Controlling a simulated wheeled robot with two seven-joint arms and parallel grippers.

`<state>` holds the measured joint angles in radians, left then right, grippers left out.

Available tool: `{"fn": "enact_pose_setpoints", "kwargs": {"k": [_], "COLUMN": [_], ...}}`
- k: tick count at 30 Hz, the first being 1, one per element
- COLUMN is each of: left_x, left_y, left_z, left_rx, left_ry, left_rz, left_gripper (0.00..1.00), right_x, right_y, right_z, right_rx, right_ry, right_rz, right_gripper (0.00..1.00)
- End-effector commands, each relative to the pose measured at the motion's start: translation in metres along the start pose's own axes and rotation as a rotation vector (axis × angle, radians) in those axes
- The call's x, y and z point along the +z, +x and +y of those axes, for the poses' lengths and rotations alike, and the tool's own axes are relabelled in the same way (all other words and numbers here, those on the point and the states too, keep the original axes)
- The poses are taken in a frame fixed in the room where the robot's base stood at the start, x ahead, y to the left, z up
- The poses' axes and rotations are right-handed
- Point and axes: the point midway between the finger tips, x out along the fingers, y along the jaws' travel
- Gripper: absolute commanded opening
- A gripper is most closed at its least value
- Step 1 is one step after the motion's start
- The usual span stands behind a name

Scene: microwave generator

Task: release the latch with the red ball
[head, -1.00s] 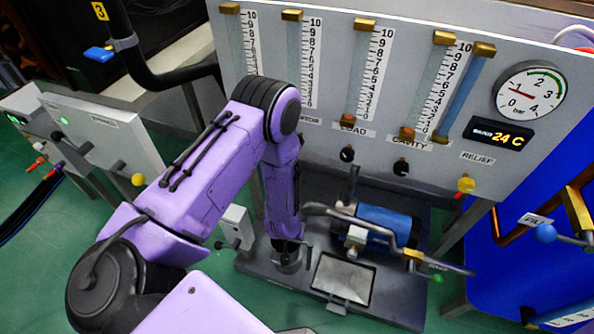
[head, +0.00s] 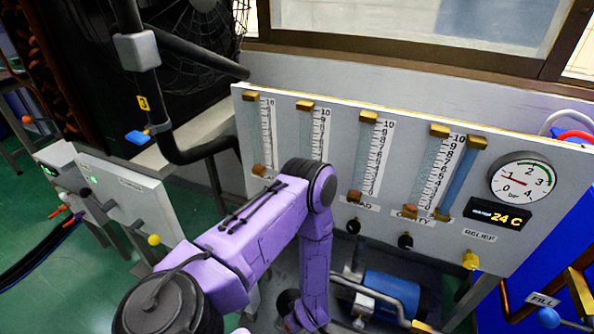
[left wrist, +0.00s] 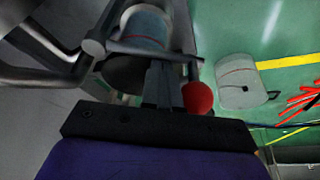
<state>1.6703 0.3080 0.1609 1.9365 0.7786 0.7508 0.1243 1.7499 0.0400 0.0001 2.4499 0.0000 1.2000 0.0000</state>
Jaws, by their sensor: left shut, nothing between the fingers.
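A red ball (left wrist: 197,98) shows in the left wrist view, just right of my left gripper's fingers. A thin rod runs down to it from a grey bar (left wrist: 140,48) that crosses in front of a pale cylinder (left wrist: 145,25). My left gripper (left wrist: 162,70) is shut with nothing between its fingers. The fingers are beside the ball; whether they touch it I cannot tell. In the head view my left arm reaches down past the bottom edge, so the gripper and the red ball are hidden there. My right gripper is not in view.
A gauge panel (head: 290,135) stands behind the arm, with a yellow relief knob (head: 470,260). A blue cylinder (head: 390,295) and bent pipes lie below it. A yellow ball knob (head: 154,240) sits at left. A white cylinder (left wrist: 240,82) stands on the green floor in the wrist view.

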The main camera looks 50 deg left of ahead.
Motion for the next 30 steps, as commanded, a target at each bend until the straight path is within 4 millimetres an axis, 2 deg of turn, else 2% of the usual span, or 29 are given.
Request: {"fn": "enact_pose_setpoints", "kwargs": {"k": [18,30], "left_x": [0.035,0.045], "left_y": [-0.012,-0.016], "left_z": [0.002,0.005], "left_rx": [-0.188,-0.249], "left_ry": [-0.512,-0.679], "left_rz": [-0.002,-0.001], "left_gripper": [0.00,0.00], "right_x": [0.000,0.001], "right_y": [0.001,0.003], "right_z": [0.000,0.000], "right_rx": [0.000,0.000], "right_ry": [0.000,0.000], "right_rz": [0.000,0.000], "right_gripper": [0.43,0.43]}}
